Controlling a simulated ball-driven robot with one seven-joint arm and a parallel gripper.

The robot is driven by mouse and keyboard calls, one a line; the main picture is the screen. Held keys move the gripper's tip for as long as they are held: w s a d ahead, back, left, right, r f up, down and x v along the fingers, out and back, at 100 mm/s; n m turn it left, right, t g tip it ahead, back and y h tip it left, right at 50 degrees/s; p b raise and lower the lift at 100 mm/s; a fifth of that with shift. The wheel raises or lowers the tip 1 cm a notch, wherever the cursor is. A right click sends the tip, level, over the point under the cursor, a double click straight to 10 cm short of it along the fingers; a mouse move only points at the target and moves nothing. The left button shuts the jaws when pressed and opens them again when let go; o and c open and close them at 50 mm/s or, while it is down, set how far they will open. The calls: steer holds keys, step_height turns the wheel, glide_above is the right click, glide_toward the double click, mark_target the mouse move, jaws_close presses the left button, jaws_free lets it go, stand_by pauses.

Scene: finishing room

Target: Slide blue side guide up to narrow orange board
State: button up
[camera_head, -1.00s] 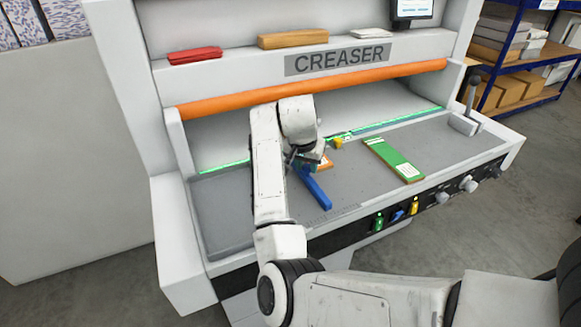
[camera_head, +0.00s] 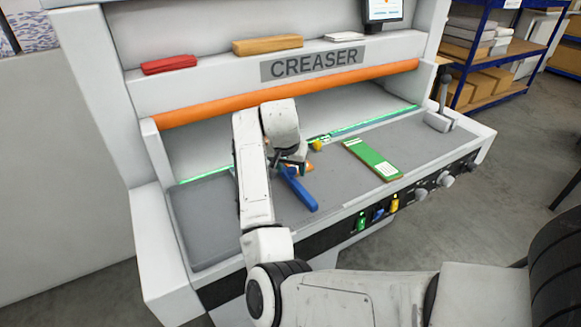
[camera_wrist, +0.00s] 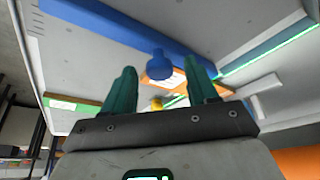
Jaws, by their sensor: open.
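The blue side guide (camera_head: 299,191) is a long bar lying on the grey creaser table. In the wrist view the bar (camera_wrist: 130,30) crosses the top, with a round blue knob (camera_wrist: 158,66) standing out from it. My gripper (camera_wrist: 160,75) is open, its two teal fingers on either side of the knob with gaps showing. In the head view my gripper (camera_head: 291,165) is over the guide's far end and hides part of it. The narrow orange board (camera_wrist: 165,77), with a white label, lies beyond the knob, apart from the bar. Only its edge shows in the head view (camera_head: 309,167).
A green board (camera_head: 372,160) lies to the right on the table, and a small yellow piece (camera_head: 317,145) near the back. An orange roller (camera_head: 290,93) spans above. A lever (camera_head: 441,100) stands at the right end. The table's left part is bare.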

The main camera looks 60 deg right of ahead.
steer(key=w+v, duration=0.1)
steer(key=v, duration=0.9)
steer(key=shift+s+a+r+b, duration=0.2)
steer(key=shift+s+b, duration=0.15)
steer(key=shift+s, duration=0.15)
